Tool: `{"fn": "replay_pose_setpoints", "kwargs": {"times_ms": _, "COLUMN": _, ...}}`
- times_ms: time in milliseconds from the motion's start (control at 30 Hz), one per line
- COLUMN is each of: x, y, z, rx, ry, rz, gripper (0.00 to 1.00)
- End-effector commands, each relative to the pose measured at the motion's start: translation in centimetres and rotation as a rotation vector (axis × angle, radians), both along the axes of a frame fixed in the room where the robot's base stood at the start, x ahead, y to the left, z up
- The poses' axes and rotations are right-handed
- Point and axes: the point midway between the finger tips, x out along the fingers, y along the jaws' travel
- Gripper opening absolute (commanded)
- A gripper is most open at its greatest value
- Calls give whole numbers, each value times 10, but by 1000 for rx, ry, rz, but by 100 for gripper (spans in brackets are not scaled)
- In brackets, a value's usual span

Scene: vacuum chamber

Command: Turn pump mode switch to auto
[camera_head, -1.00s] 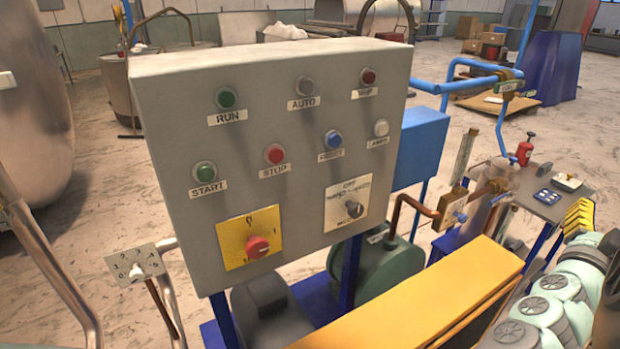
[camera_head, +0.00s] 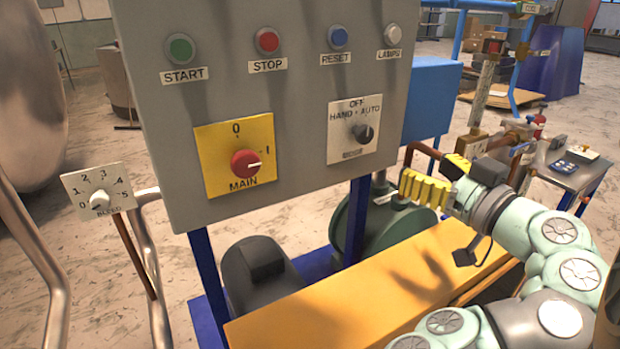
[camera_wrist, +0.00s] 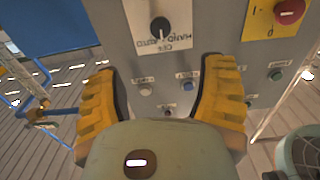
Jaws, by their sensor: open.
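The pump mode switch is a black knob (camera_head: 362,133) on a white plate marked OFF, HAND and AUTO, at the lower right of the grey control panel (camera_head: 300,100). Which mark its pointer faces is hard to tell. In the wrist view the knob (camera_wrist: 160,30) appears upside down, above and between the fingers. My gripper (camera_head: 425,188) is open and empty, with yellow fingers, to the lower right of the knob in the head view and apart from it. It also shows in the wrist view (camera_wrist: 160,72), facing the panel.
A red MAIN switch (camera_head: 245,163) on a yellow plate is left of the mode switch. START, STOP, RESET and LAMPS buttons sit above. A yellow cover (camera_head: 340,300) lies below the panel. Copper pipe and a gauge column (camera_head: 482,90) stand right. A BLEED dial (camera_head: 100,201) is left.

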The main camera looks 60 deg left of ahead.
Motion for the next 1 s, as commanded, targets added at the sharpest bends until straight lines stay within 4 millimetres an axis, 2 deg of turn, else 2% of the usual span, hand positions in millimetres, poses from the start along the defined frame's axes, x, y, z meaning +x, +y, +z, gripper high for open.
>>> {"fn": "replay_pose_setpoints", "kwargs": {"times_ms": 167, "x": -2, "y": 13, "z": -4, "rx": -4, "ry": -6, "rz": 15, "gripper": 70}}
{"fn": "replay_pose_setpoints", "kwargs": {"times_ms": 267, "x": -1, "y": 27, "z": -5, "rx": -2, "ry": -10, "rz": 15, "gripper": 70}}
{"fn": "replay_pose_setpoints", "kwargs": {"times_ms": 367, "x": 0, "y": 43, "z": 5, "rx": 0, "ry": 1, "rz": 15, "gripper": 70}}
{"fn": "replay_pose_setpoints", "kwargs": {"times_ms": 600, "x": 3, "y": 80, "z": 4, "rx": -2, "ry": 1, "rz": 13, "gripper": 70}}
{"fn": "replay_pose_setpoints", "kwargs": {"times_ms": 1000, "x": 8, "y": 130, "z": 3, "rx": -1, "ry": 0, "rz": 9, "gripper": 70}}
